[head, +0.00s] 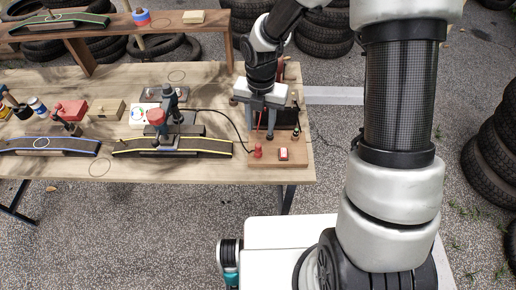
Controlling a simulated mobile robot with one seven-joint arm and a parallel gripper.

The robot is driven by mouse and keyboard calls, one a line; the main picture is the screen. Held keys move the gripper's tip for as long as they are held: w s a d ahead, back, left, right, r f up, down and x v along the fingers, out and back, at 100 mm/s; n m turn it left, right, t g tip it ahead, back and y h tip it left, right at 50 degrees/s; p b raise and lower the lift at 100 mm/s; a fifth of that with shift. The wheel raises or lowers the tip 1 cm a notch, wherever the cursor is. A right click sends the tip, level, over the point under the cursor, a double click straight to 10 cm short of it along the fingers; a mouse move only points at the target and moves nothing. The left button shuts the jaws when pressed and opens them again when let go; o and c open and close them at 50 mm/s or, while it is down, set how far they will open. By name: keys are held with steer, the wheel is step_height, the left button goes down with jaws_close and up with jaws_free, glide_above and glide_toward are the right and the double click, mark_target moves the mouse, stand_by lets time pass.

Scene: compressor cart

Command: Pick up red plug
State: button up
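A small red plug (258,150) stands on the front left part of a reddish-brown board at the table's right end. A black cable runs from the tool in the middle of the table towards it. My gripper (262,131) points down over the board, a little behind and above the plug in the picture. Its two fingers look apart, with no plug between them. The cart parts behind the fingers are partly hidden by my gripper. A small red-and-white block (283,154), perhaps a switch, sits right of the plug.
The wooden table (215,171) holds a red-and-black power tool (157,118), dark curved tracks (45,146), a red box (69,110) and a tan box (106,110). A raised shelf (120,22) stands behind. Tyres (325,35) are stacked at the back and right.

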mark_target(258, 145)
step_height(258, 145, down, 3)
steer(key=shift+r, duration=0.2)
steer(key=f, duration=0.4)
steer(key=shift+s+a+f, duration=0.15)
steer(key=shift+s+a, duration=0.1)
steer(key=shift+a, duration=0.1)
steer(key=shift+f, duration=0.4)
jaws_close()
